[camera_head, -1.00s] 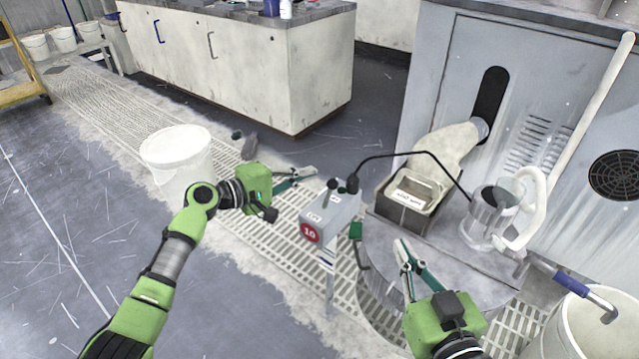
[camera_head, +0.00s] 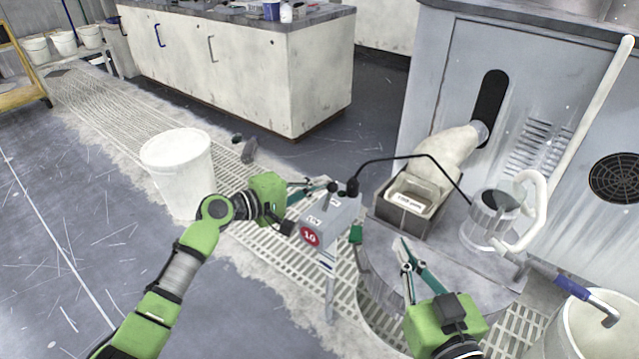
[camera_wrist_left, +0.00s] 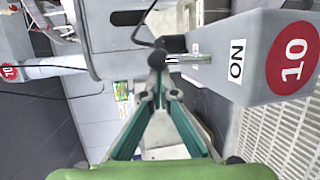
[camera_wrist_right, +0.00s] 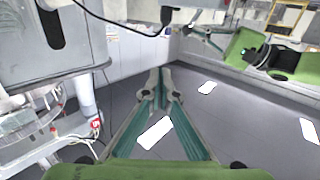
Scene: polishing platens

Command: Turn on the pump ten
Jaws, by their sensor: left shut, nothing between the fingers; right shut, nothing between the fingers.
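The pump ten switch box (camera_head: 340,222) is grey with a red round "10" label, standing on a thin post right of centre in the head view. A black-tipped toggle (camera_head: 333,187) sticks up from its top. In the left wrist view the box (camera_wrist_left: 235,75) shows an "ON" label beside the toggle's metal stem (camera_wrist_left: 188,58). My left gripper (camera_head: 322,185) is shut and empty, its tips at the toggle's black knob (camera_wrist_left: 157,61); I cannot tell whether they touch. My right gripper (camera_head: 403,246) is shut and empty, right of and nearer than the box.
A black cable runs from a plug (camera_head: 352,186) on the box to the machine. A round metal platen cover (camera_head: 480,290), a grey tray (camera_head: 405,208) and a metal cylinder (camera_head: 490,222) lie to the right. A white bucket (camera_head: 180,175) stands left, behind my left arm.

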